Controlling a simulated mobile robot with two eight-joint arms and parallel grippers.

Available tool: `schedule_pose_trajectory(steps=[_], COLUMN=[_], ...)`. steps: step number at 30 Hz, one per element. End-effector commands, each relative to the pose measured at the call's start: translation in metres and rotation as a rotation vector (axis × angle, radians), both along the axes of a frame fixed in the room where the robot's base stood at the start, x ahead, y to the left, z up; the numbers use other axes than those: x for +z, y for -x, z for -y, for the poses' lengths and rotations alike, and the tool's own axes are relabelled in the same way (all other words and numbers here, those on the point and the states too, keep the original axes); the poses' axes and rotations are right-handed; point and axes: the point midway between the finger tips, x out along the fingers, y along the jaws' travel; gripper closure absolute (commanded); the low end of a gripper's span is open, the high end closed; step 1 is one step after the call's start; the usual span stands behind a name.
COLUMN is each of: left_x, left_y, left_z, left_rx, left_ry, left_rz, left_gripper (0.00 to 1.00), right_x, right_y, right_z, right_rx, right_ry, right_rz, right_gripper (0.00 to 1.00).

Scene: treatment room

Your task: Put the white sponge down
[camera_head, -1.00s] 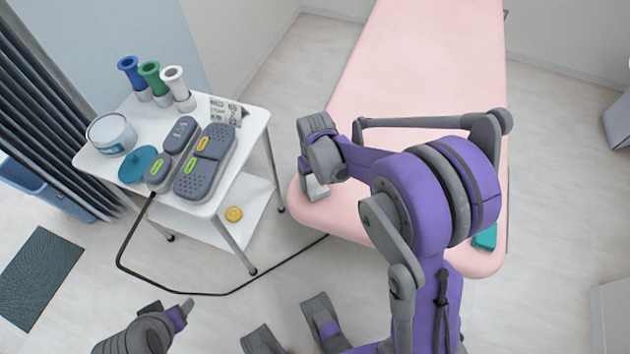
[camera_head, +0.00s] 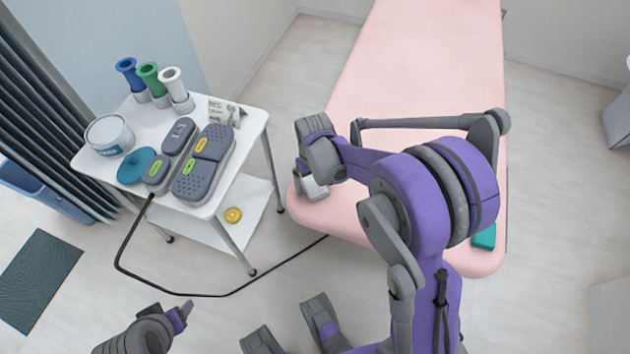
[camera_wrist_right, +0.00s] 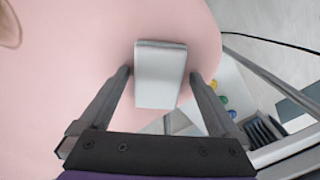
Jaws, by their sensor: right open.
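The white sponge (camera_wrist_right: 160,75) is a pale block between the two fingers of my right gripper (camera_wrist_right: 160,76) in the right wrist view. The fingers are open, with a narrow gap on each side of the sponge. In the head view the sponge (camera_head: 314,189) shows partly at the near left corner of the pink treatment table (camera_head: 400,75), below my right gripper (camera_head: 309,172), which hides part of it. The table's pink surface lies behind the sponge in the wrist view. My left gripper (camera_head: 181,314) is at the lower left, over the floor and away from the sponge; its jaw opening is unclear.
A teal block (camera_head: 484,237) lies near the table's right edge. A white trolley (camera_head: 247,150) stands to the left with grey devices (camera_head: 203,163), a tub (camera_head: 109,135) and coloured holders (camera_head: 150,78). A black cable (camera_head: 225,294) runs across the floor.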

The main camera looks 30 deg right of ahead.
Motion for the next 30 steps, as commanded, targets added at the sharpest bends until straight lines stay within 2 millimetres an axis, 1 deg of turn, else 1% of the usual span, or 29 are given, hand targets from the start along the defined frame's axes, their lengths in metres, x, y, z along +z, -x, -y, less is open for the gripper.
schedule_pose_trajectory(steps=[1,5,12,15,18,23,26,29,30], left_x=[0.004,0.008,0.021,0.024,0.027,0.028,0.028,0.028,0.028], left_y=[0.000,0.000,0.000,0.000,0.000,0.000,0.000,0.000,0.000], left_z=[0.000,0.000,0.000,0.000,0.000,0.000,0.000,0.000,0.000], left_rx=[0.000,0.000,0.000,0.000,0.000,0.000,0.000,0.000,0.000], left_ry=[0.000,0.000,0.000,0.000,0.000,0.000,0.000,0.000,0.000], left_rz=[0.001,0.003,0.007,0.008,0.009,0.009,0.009,0.009,0.009], left_gripper=[0.37,0.37,0.37,0.37,0.37,0.37,0.37,0.37,0.37], right_x=[0.005,0.025,0.078,0.097,0.111,0.123,0.131,0.140,0.144], right_y=[0.000,0.000,0.000,0.000,0.000,0.002,0.014,0.037,0.048], right_z=[0.000,0.001,0.002,0.002,0.002,0.001,-0.005,-0.017,-0.023], right_rx=[0.000,-0.001,-0.002,-0.002,-0.002,-0.001,0.006,0.016,0.021], right_ry=[0.001,0.002,0.004,0.004,0.004,0.005,0.008,0.014,0.017], right_rz=[0.001,0.001,0.001,0.001,0.001,0.005,0.028,0.081,0.108], right_gripper=[0.00,0.00,0.00,0.00,0.00,0.00,0.00,0.00,0.00])
